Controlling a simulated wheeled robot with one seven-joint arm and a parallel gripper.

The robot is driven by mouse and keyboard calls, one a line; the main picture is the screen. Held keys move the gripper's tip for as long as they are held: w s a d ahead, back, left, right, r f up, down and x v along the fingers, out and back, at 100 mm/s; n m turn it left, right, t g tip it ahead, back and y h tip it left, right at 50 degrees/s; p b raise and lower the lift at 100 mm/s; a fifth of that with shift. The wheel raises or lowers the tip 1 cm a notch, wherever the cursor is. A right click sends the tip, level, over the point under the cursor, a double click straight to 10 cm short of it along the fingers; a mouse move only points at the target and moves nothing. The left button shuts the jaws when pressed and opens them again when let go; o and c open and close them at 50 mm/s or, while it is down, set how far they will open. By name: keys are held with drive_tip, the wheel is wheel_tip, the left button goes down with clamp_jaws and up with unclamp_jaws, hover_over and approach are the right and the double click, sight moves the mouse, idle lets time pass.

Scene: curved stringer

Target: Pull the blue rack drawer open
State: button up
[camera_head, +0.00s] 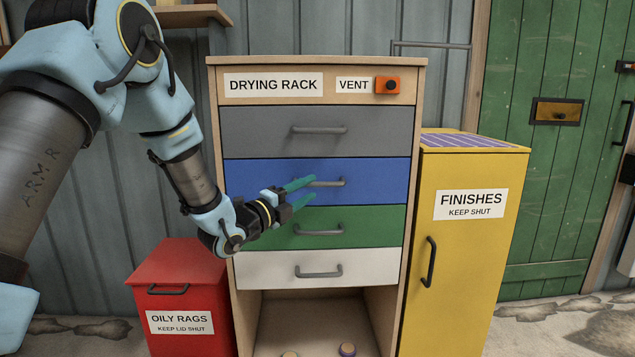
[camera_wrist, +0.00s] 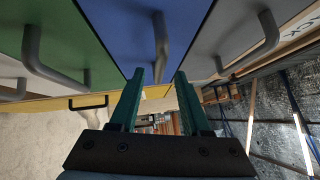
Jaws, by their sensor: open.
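The blue drawer (camera_head: 375,180) is in the drying rack, between the grey drawer above and the green drawer below. Its front looks flush with the others. Its grey bar handle (camera_head: 334,183) runs level across the front. My gripper (camera_head: 311,189) is open and empty, coming from the left with its teal fingertips at the handle's left part. In the wrist view the blue drawer (camera_wrist: 128,28) and its handle (camera_wrist: 160,42) lie ahead. The handle lines up with the gap between my fingers (camera_wrist: 163,75). I cannot tell whether they touch it.
The grey (camera_head: 255,131), green (camera_head: 378,228) and white (camera_head: 380,266) drawers have similar handles close by. A red oily rags bin (camera_head: 180,281) stands left of the rack, a yellow finishes cabinet (camera_head: 465,270) right. An orange vent switch (camera_head: 387,86) sits on the rack's top panel.

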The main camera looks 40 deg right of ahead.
sight(315, 186)
drive_tip(key=shift+w+d+r, duration=0.1)
drive_tip(key=shift+d+r, duration=0.05)
drive_tip(key=shift+d, duration=0.9)
drive_tip(key=shift+w+d+r, duration=0.1)
drive_tip(key=shift+d, duration=0.9)
drive_tip(key=shift+c, duration=0.3)
clamp_jaws()
